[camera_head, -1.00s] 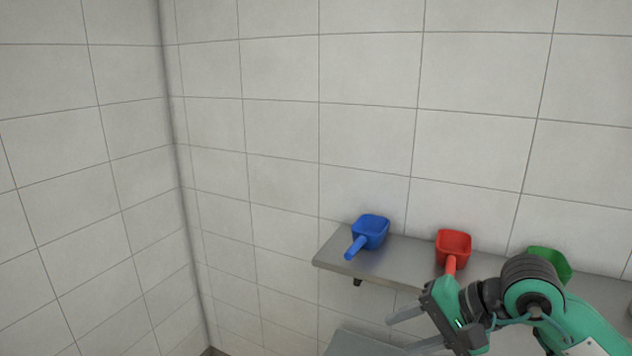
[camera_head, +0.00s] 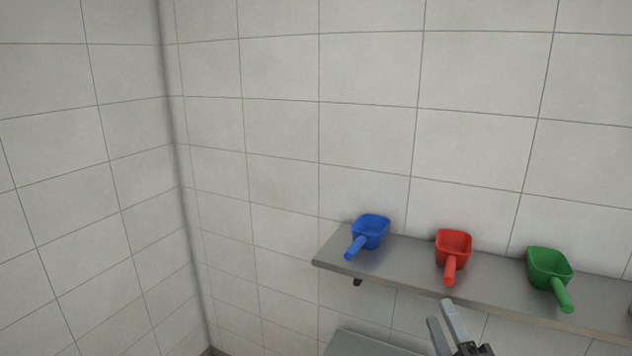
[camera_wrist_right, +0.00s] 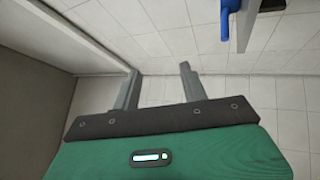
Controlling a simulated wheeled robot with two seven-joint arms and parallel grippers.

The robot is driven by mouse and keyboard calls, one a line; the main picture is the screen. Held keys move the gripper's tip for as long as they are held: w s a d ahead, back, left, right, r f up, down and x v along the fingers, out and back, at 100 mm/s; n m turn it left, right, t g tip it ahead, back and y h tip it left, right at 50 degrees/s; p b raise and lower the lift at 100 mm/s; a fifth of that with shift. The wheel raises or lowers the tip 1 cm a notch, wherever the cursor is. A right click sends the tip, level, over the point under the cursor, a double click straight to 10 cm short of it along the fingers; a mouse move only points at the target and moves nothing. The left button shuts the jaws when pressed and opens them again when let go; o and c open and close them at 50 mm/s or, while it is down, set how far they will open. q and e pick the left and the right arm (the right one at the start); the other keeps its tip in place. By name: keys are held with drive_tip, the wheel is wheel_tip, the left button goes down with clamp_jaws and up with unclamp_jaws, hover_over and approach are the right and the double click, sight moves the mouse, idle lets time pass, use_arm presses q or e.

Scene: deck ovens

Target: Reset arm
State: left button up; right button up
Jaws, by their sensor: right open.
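My right gripper (camera_head: 444,318) shows at the lower edge of the head view, below the front of the wall shelf. Its two grey fingers point up and are apart. In the right wrist view the same gripper (camera_wrist_right: 158,85) is open, with nothing between its fingers and the tiled wall beyond them. My left gripper is in neither view.
A grey wall shelf (camera_head: 408,262) holds a blue scoop (camera_head: 370,232), a red scoop (camera_head: 453,250) and a green scoop (camera_head: 549,268). The blue scoop's handle also shows in the right wrist view (camera_wrist_right: 228,15). A grey surface (camera_head: 360,344) lies below the shelf. The left wall area is clear.

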drive_tip(key=s+d+f+m+g+h, duration=0.2)
drive_tip(key=s+f+m+g+h, duration=0.25)
drive_tip(key=f, duration=0.55)
drive_tip(key=s+d+f+m+g+h, duration=0.1)
drive_tip(key=s+d+f+m+g, duration=0.2)
drive_tip(key=f+m+g, duration=0.5)
drive_tip(key=s+a+f+m+g+y, duration=0.25)
drive_tip(key=s+f+m+g, duration=0.3)
drive_tip(key=s+f, duration=1)
wheel_tip(320, 180, down, 30)
drive_tip(key=s+n+g, duration=0.1)
drive_tip(key=g, duration=0.1)
drive_tip(key=s+d+f+g, duration=0.1)
drive_tip(key=s+d+f, duration=0.2)
drive_tip(key=s+f, duration=1.5)
drive_tip(key=shift+s+f, duration=0.2)
drive_tip(key=shift+s, duration=0.4)
